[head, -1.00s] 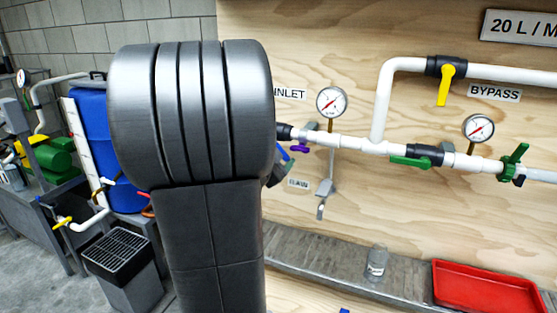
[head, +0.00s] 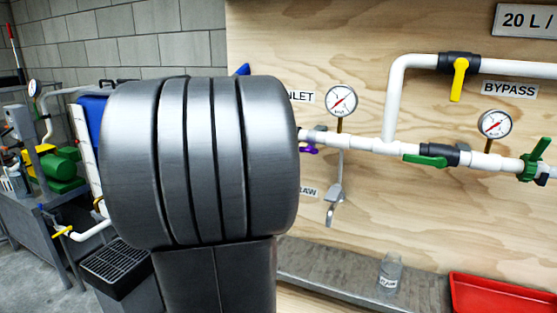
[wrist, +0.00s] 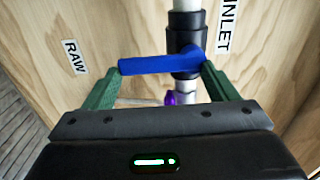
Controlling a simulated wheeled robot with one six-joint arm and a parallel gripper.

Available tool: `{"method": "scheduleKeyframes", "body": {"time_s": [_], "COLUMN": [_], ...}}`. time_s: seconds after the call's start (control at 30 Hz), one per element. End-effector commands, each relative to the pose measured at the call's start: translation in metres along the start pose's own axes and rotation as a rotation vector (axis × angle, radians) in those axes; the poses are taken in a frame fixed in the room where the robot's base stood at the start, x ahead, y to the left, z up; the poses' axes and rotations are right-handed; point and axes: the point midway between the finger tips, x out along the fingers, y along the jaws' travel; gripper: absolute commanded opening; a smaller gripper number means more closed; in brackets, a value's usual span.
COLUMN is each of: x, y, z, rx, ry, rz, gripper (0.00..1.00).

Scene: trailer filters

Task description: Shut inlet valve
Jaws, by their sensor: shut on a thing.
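The inlet valve shows in the wrist view as a black body (wrist: 187,38) on a white pipe, beside the INLET label. Its blue lever handle (wrist: 150,65) lies roughly crosswise to the pipe. My gripper (wrist: 163,70) has its green fingers at the two ends of the handle and is shut on it. In the head view my arm hides the gripper and most of the inlet valve.
On the plywood panel are a gauge (head: 341,101), a small purple handle (head: 309,150), the yellow bypass handle (head: 459,80) and a green handle (head: 425,160). Below, a glass jar (head: 390,273) and red tray (head: 490,295) stand on the bench.

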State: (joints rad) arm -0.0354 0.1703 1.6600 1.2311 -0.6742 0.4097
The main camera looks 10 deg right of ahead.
Motion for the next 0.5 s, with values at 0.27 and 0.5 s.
{"method": "scheduleKeyframes", "body": {"time_s": [0.27, 0.5], "x": [-0.0002, -0.0002], "y": [0.0012, 0.0013], "z": [0.0010, 0.0010], "rx": [0.033, 0.036], "ry": [0.001, 0.001], "rz": [0.002, 0.003], "gripper": [0.39, 0.39]}}
